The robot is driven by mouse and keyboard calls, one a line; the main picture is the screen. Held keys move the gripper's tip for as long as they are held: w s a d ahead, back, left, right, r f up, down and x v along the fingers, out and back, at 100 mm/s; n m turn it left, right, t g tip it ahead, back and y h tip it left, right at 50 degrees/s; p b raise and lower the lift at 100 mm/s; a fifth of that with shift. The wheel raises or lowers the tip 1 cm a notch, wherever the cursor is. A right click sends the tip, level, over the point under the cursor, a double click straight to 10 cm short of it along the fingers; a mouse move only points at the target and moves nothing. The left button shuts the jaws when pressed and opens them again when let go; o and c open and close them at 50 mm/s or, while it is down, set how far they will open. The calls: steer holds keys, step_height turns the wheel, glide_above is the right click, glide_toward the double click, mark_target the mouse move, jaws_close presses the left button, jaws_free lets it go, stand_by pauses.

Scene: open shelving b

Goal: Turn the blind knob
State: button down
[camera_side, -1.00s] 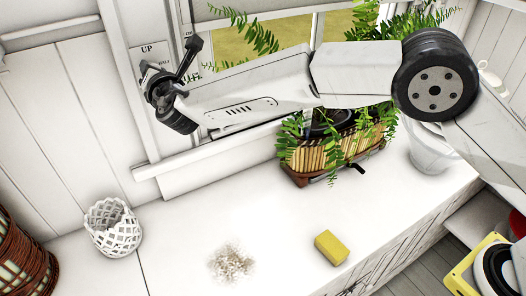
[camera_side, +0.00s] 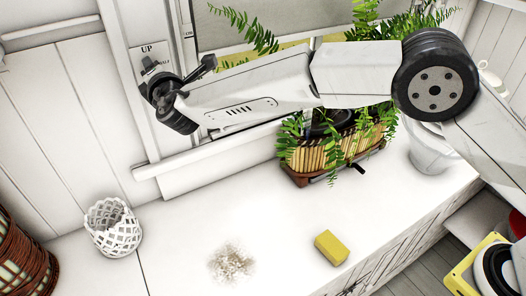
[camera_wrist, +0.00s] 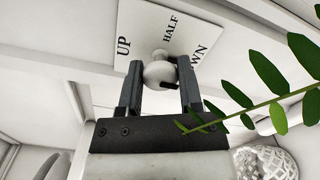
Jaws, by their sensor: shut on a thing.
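The blind knob (camera_wrist: 158,73) is a round pale knob on a white plate (camera_wrist: 190,30) marked UP, HALF and another word partly hidden, ending in "WN". In the wrist view my gripper (camera_wrist: 159,82) has its dark fingers on both sides of the knob, shut on it. In the side view my gripper (camera_side: 160,82) is up against the plate on the wall, left of the window; my wrist mostly hides the knob. A grey blind (camera_side: 280,32) covers most of the window, with a strip of yellow view below it.
A fern in a wicker planter (camera_side: 325,155) stands on the counter (camera_side: 180,225) under my arm. A white lattice basket (camera_side: 113,230), a yellow sponge (camera_side: 331,247) and a crumb-like patch (camera_side: 231,263) are on the counter. A fern frond (camera_wrist: 255,108) crosses the wrist view.

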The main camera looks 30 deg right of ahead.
steer(key=shift+c, duration=1.3)
jaws_free()
steer(key=shift+s, duration=0.1)
steer(key=s, duration=0.7)
steer(key=shift+s, duration=0.3)
